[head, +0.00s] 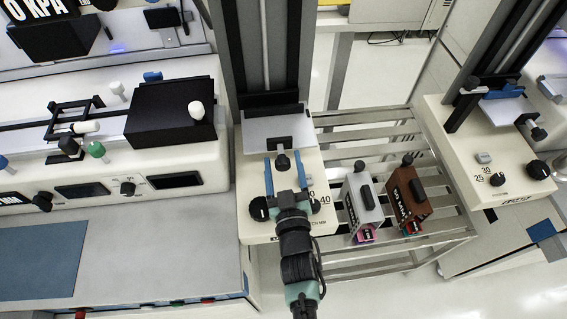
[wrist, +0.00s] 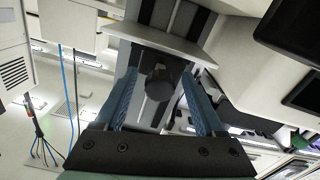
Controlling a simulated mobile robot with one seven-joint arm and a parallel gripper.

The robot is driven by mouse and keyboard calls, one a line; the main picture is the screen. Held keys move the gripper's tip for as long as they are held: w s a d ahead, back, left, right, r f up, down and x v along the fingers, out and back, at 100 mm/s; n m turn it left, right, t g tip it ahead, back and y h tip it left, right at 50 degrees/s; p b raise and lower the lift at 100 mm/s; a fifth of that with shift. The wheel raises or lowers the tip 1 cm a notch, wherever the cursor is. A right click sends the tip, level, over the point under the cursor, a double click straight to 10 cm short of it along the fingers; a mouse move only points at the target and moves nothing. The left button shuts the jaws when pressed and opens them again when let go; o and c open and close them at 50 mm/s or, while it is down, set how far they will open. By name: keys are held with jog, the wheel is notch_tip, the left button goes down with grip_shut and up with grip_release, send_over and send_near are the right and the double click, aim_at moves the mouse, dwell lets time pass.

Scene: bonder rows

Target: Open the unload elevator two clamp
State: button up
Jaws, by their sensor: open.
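A tall elevator (head: 264,218) with a dark column, a grey platform and a cream base stands at the middle of the head view. A black clamp with a round knob (head: 282,161) sits at the platform's front edge. My gripper (head: 283,168) is open, its blue fingers on either side of the knob. In the wrist view the dark round knob (wrist: 160,84) lies between the two fingers, with visible gaps to both. I cannot tell how far ahead of the fingertips it is. A grey platform (wrist: 153,42) shows beyond it. The clamp's lower part is partly hidden.
A rack (head: 345,120) to the right holds a grey magazine (head: 362,205) and a brown magazine (head: 409,196). A second elevator (head: 490,150) stands farther right. A bonder machine (head: 100,160) with knobs and levers is on the left, close to my arm.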

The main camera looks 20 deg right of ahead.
jog(key=shift+s, duration=0.1)
jog(key=b+v, duration=0.2)
jog(key=v, duration=1)
jog(key=shift+s, duration=0.4)
jog(key=shift+a, duration=0.15)
jog(key=w+a+r+t, duration=0.1)
jog(key=w+r, duration=0.3)
jog(key=r, duration=0.5)
jog(key=w+a+r+t, duration=0.15)
jog(key=w+r, duration=0.25)
jog(key=r, duration=0.5)
jog(key=w+r+t, duration=0.2)
jog(key=w+r, duration=0.3)
jog(key=r, duration=0.5)
jog(key=s+a+r+t+y, duration=0.1)
jog(key=s+a+r, duration=0.2)
jog(key=r, duration=0.7)
jog(key=s+a+r+t+y, duration=0.2)
jog(key=s+a+r, duration=0.1)
jog(key=r, duration=0.7)
jog(key=s+a+r+t+y, duration=0.2)
jog(key=s+a+r, duration=0.2)
jog(key=r, duration=0.6)
jog(key=shift+r+n, duration=0.15)
jog(key=shift+n, duration=0.15)
